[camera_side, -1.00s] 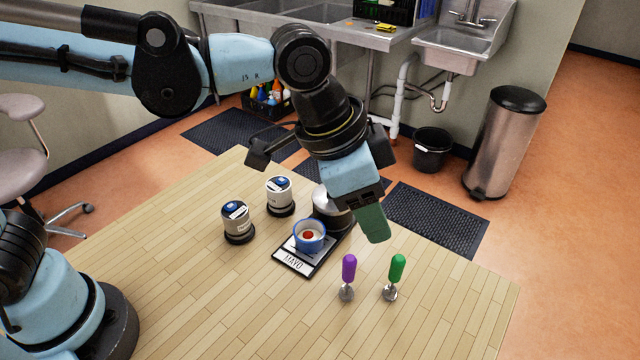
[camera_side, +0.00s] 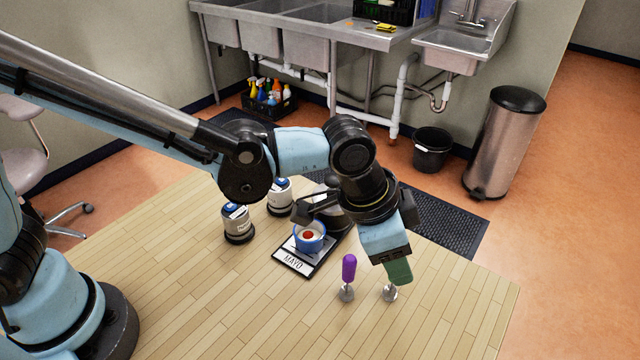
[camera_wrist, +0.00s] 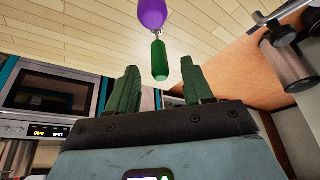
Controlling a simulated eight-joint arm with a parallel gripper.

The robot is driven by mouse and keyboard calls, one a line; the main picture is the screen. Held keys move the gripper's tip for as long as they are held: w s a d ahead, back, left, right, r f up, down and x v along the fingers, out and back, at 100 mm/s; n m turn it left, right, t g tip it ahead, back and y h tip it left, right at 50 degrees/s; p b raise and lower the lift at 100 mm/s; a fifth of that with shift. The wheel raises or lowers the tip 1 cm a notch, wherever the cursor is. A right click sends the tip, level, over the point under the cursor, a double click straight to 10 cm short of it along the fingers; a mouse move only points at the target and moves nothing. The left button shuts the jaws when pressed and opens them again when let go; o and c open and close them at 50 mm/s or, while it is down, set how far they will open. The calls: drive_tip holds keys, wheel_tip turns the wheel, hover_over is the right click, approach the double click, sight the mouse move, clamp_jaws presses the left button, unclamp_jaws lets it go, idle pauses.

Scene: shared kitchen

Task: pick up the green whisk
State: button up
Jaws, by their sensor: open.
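The green whisk stands on the wooden table; in the side view my gripper covers its green handle and only its metal lower end (camera_side: 390,293) shows. In the wrist view its green handle (camera_wrist: 160,62) lies ahead of and between my fingertips. My gripper (camera_side: 399,282) points down at the whisk, and in the wrist view its two green fingers (camera_wrist: 158,80) are apart with nothing held. The side view does not show whether a finger touches the handle. A purple-handled whisk (camera_side: 348,268) stands just left of it and shows in the wrist view too (camera_wrist: 152,14).
Two lidded jars (camera_side: 237,225) stand farther left. The table (camera_side: 450,310) is clear to the right and in front of the whisks.

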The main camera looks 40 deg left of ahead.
sight(391, 287)
drive_tip(key=shift+x, duration=1.3)
clamp_jaws()
